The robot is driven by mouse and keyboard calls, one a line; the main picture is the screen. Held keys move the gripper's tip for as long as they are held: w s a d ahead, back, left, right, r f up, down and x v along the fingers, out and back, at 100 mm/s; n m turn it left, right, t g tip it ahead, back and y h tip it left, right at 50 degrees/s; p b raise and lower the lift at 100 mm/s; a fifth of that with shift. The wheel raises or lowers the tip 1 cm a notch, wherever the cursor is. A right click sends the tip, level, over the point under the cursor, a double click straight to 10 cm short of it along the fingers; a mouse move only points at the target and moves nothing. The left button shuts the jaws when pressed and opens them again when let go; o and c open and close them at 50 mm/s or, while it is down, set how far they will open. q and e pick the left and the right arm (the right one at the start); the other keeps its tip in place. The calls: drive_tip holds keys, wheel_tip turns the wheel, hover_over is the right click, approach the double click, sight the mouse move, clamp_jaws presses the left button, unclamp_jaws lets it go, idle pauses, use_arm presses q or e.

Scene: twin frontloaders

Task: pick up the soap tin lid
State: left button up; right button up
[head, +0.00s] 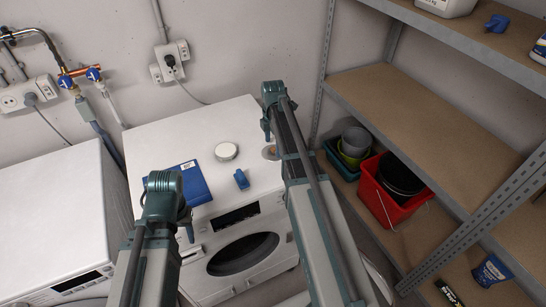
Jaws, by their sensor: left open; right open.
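A round pale tin or lid (226,151) rests on top of the right-hand white machine (188,130). A second round, flat, brownish-grey piece (269,153) lies to its right, partly covered by my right arm. I cannot tell for sure which one is the soap tin lid. My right gripper (267,131) is open, above the back right of the machine top; its fingers show only in small part. My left gripper (187,225) is open, near the machine's front edge, mostly hidden behind my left arm. Neither gripper visibly holds anything.
A blue flat pack (190,184) and a small blue object (241,179) lie on the machine top. A second white machine (50,220) stands left. A metal shelf (425,125) stands right, with a red bucket (380,205) low down. Pipes run along the back wall.

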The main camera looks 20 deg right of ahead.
wheel_tip(320, 180, down, 2)
drive_tip(key=shift+f+b, duration=0.1)
drive_tip(key=shift+b, duration=0.45)
clamp_jaws()
